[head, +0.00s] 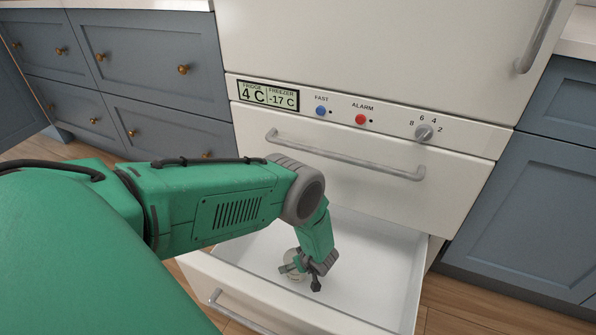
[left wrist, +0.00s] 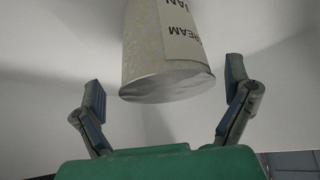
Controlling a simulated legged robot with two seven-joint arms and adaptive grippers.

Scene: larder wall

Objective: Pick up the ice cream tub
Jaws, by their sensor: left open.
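The ice cream tub (left wrist: 168,50) is a pale, round container with a white label and dark lettering. In the left wrist view it lies between and just beyond the fingers of my left gripper (left wrist: 167,105), which is open with a gap on each side of the tub. In the head view my left gripper (head: 312,273) reaches down into the open freezer drawer (head: 375,275). Only a small part of the tub (head: 294,278) shows there, mostly hidden behind the gripper. My right gripper is not in view.
The drawer's white walls surround my left gripper, and its floor right of the gripper is clear. A closed drawer with a grey handle (head: 345,157) is above, below the control panel (head: 370,112). Blue cabinets (head: 150,70) stand on both sides.

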